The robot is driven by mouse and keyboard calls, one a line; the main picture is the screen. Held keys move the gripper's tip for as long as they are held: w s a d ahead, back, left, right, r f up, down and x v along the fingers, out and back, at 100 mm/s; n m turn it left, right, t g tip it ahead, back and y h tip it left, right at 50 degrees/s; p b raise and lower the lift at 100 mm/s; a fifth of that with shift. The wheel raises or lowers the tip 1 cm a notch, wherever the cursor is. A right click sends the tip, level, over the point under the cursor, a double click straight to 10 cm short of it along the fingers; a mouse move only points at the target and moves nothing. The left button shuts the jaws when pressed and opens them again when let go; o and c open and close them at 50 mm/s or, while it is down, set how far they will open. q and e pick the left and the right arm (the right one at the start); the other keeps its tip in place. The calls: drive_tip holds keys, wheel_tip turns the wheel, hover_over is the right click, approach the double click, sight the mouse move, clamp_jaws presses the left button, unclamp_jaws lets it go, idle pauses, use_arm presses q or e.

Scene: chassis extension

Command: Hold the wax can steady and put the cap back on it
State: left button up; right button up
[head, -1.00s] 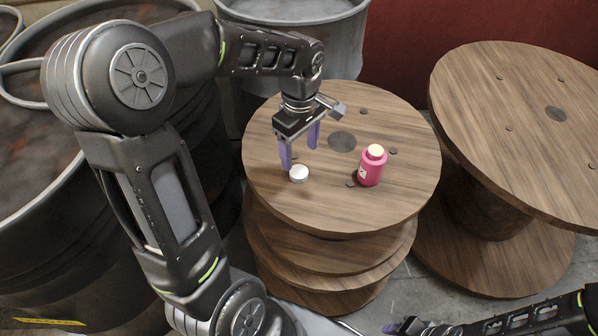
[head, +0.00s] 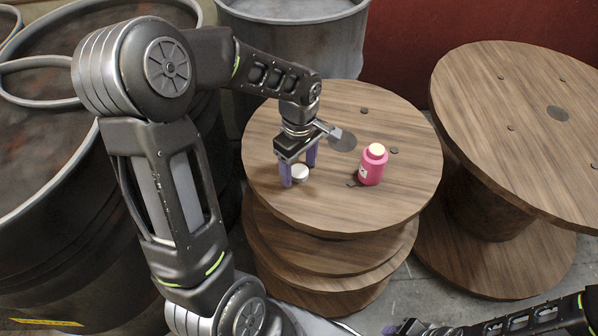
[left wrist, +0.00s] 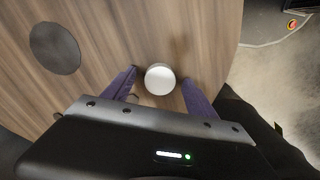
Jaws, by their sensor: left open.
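The wax can (head: 371,167) is a pink bottle with a pale, uncapped top. It stands upright on the round wooden spool top (head: 400,125), to the right of my left gripper. The white round cap (head: 300,172) lies on the same top. My left gripper (head: 299,171) points down with its purple fingers open, one on each side of the cap. In the left wrist view the cap (left wrist: 160,79) sits between the two fingers, with a gap to each. My right arm shows at the bottom right corner, with its gripper (head: 398,328) small and partly cut off.
A second, larger wooden spool (head: 540,160) stands to the right. Dark metal drums (head: 60,200) stand at the left, and a grey drum (head: 300,40) stands behind. The spool top around the can is clear apart from small dark bolts.

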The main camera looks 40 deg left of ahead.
use_arm(q)
drive_tip(key=shift+c, duration=0.3)
drive_tip(key=c, duration=1.3)
